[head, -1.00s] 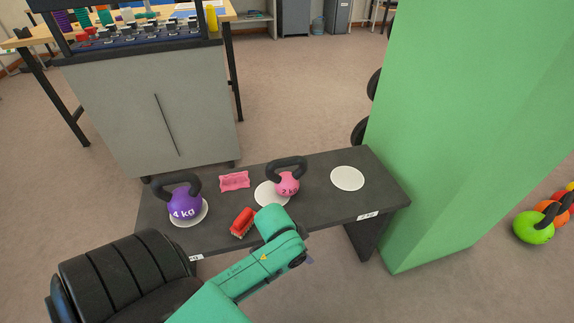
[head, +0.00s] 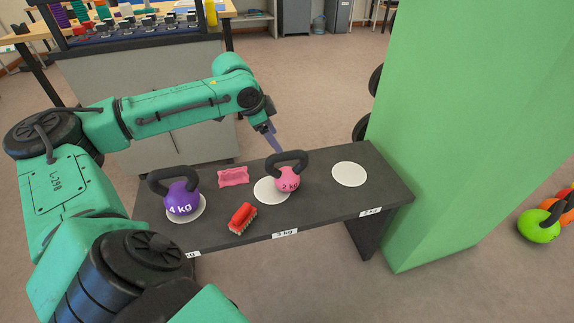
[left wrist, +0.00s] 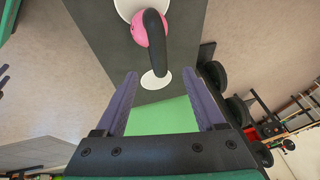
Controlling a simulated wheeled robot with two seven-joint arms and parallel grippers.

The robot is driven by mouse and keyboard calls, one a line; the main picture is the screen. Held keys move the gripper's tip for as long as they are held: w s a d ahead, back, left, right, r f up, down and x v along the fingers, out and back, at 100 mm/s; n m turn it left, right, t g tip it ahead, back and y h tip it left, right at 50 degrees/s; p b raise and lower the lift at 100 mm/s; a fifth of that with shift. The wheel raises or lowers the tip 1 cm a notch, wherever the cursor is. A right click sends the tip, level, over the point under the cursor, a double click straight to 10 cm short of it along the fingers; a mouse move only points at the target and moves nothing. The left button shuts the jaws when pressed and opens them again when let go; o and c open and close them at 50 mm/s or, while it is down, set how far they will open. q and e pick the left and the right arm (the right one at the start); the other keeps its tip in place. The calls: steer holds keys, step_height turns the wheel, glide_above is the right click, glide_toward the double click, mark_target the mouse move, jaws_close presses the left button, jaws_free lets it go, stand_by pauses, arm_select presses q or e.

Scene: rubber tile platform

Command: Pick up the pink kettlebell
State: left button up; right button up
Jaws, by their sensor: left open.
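The pink kettlebell (head: 287,179) with a dark handle stands on the dark bench (head: 318,196), partly on the middle white disc (head: 269,192). My left gripper (head: 275,142) is behind the kettlebell's handle in the head view, with its purple fingers pointing down and apart from each other. In the left wrist view the open fingers of the left gripper (left wrist: 163,88) show with nothing between them. The pink kettlebell (left wrist: 141,33) and its dark handle lie beyond the fingertips there. I cannot tell the exact gap to the handle. My right gripper is not in view.
A purple kettlebell (head: 182,198) stands at the left of the bench, on a white disc. A pink cloth (head: 233,176) and a red brush (head: 242,217) lie between the two kettlebells. The right white disc (head: 349,174) is bare. A green pillar (head: 470,130) stands at right.

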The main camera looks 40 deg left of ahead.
mark_target(288, 155)
arm_select(q)
steer(key=b+x, duration=0.2)
steer(key=x, duration=0.9)
steer(key=shift+d+b, duration=0.2)
steer(key=shift+b, duration=0.2)
steer(key=shift+c, duration=1.3)
jaws_close()
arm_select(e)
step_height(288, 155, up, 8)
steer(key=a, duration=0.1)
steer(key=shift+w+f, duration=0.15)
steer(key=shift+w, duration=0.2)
arm_select(q)
steer(key=shift+w+r, duration=0.15)
steer(key=shift+r, duration=0.1)
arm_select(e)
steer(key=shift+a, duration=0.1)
